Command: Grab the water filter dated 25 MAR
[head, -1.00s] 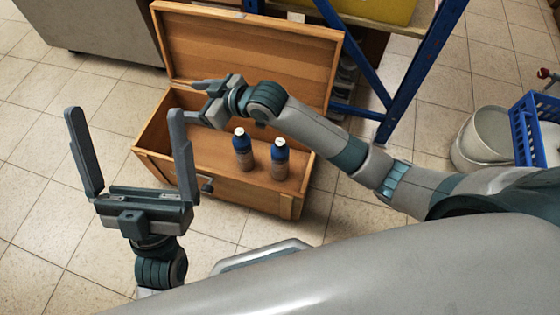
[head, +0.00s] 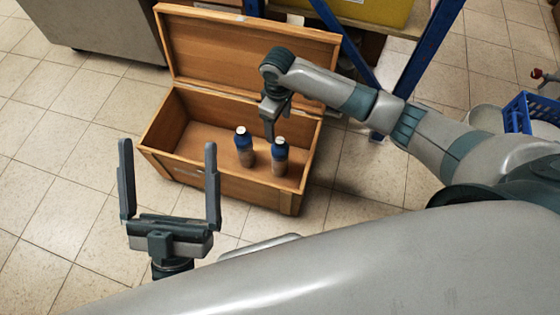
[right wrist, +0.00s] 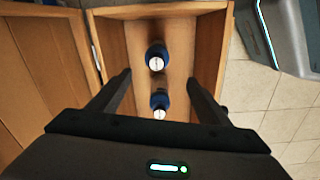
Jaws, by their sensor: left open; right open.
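Two bottle-like water filters stand upright in the open wooden chest (head: 230,190), blue above, grey-brown below, with white caps: a left one (head: 244,150) and a right one (head: 279,160). No date is readable on either. My right gripper (head: 269,137) points down over the chest, close to the right filter, partly hidden by its own wrist. In the right wrist view my right gripper (right wrist: 157,77) is open. One filter (right wrist: 159,104) shows between its fingers and the other (right wrist: 156,58) beyond.
The chest's raised lid (head: 245,55) stands behind. A blue-framed shelf (head: 415,70) with a yellow bin (head: 370,10) is close behind to the right. A blue crate (head: 530,115) is at far right. Tiled floor on the left is free.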

